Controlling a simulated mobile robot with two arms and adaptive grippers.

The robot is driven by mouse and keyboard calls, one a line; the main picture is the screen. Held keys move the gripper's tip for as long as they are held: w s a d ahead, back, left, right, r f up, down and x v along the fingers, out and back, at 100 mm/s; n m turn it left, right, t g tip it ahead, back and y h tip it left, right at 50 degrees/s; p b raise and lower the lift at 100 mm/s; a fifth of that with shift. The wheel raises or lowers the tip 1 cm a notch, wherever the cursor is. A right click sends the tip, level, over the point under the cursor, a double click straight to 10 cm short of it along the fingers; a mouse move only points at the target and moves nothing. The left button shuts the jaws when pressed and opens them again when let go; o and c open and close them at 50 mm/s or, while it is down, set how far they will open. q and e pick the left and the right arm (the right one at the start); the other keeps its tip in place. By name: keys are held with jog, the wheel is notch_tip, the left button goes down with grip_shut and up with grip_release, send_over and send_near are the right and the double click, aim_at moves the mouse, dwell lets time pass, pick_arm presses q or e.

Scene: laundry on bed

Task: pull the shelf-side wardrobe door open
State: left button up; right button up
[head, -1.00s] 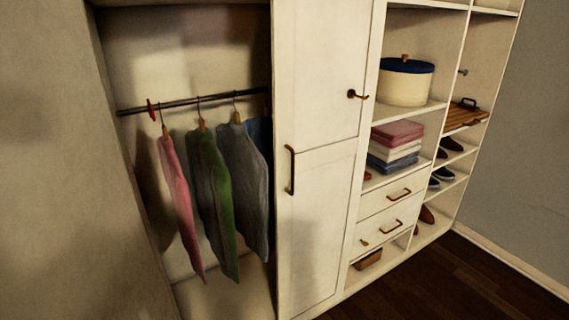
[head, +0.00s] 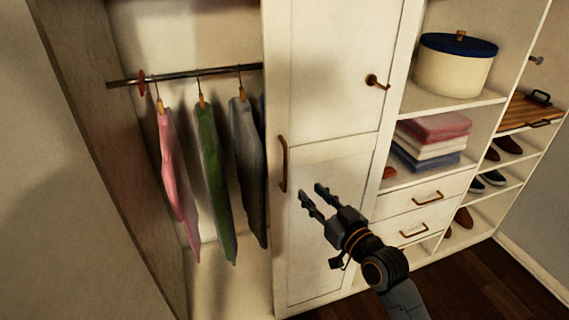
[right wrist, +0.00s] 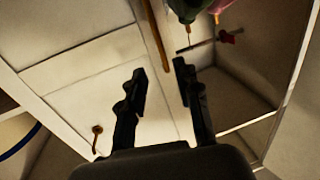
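The white panelled wardrobe door (head: 328,230) stands in the middle of the head view, between the hanging section and the shelves, and looks closed. Its long vertical bronze handle (head: 283,163) is on the left edge. My right gripper (head: 313,192) is open and empty in front of the door, a little right of the handle in the picture. In the right wrist view, the end of the handle (right wrist: 157,35) shows between the open fingertips (right wrist: 159,70); it looks farther off, and no contact is visible. My left gripper is not in view.
Several garments (head: 212,180) hang from a rail (head: 190,75) in the open section at left. A hook (head: 376,82) sticks out of the door's upper right. Shelves at right hold a round box (head: 455,65) and folded cloths (head: 432,140), above drawers (head: 428,198).

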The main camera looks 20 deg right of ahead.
aim_at(286, 166)
jog(key=p+x, duration=0.2)
jog(key=x, duration=1.1)
jog(key=shift+w+r, duration=0.1)
jog(key=shift+w, duration=0.3)
jog(key=shift+c, duration=0.4)
grip_shut()
